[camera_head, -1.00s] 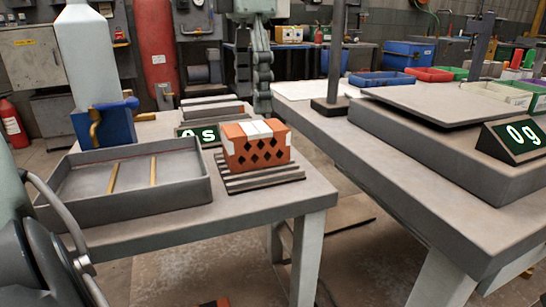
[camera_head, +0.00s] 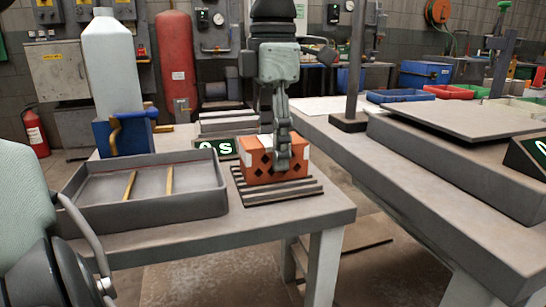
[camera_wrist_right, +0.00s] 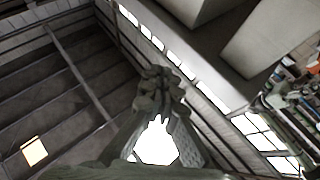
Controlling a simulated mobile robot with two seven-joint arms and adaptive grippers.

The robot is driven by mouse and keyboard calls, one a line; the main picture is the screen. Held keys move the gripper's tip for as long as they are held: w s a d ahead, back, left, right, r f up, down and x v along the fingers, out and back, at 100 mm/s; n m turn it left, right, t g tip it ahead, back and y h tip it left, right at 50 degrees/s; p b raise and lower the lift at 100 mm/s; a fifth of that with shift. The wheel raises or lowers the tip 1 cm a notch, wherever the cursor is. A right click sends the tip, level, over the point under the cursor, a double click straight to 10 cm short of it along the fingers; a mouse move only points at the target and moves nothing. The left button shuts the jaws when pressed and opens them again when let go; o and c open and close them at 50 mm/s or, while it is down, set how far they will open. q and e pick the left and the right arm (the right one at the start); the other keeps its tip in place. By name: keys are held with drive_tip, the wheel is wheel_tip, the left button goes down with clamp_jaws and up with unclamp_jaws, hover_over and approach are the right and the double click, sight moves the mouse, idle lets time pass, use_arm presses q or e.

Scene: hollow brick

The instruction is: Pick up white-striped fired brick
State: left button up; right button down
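The white-striped fired brick (camera_head: 257,163) is orange-red with diamond holes in its front face and white on top. It sits on a ribbed grey stand (camera_head: 270,190) at the right of the near table. My left gripper (camera_head: 283,158) points down over the brick. One finger overlaps the right part of its front face; the other finger is hidden, so I cannot tell whether it grips. The brick appears to rest on the stand. My right gripper (camera_wrist_right: 160,85) shows only in the right wrist view, with its fingertips together and nothing seen between them.
A grey tray (camera_head: 205,201) with two thin rods lies left of the brick. A small digital display (camera_head: 224,148) stands behind it. A white bottle-shaped body (camera_head: 110,65) over a blue clamp stands at the back left. Another table (camera_head: 440,190) is to the right, across a gap.

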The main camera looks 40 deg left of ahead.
use_arm(q)
drive_tip(key=c, duration=1)
drive_tip(key=shift+r, duration=0.15)
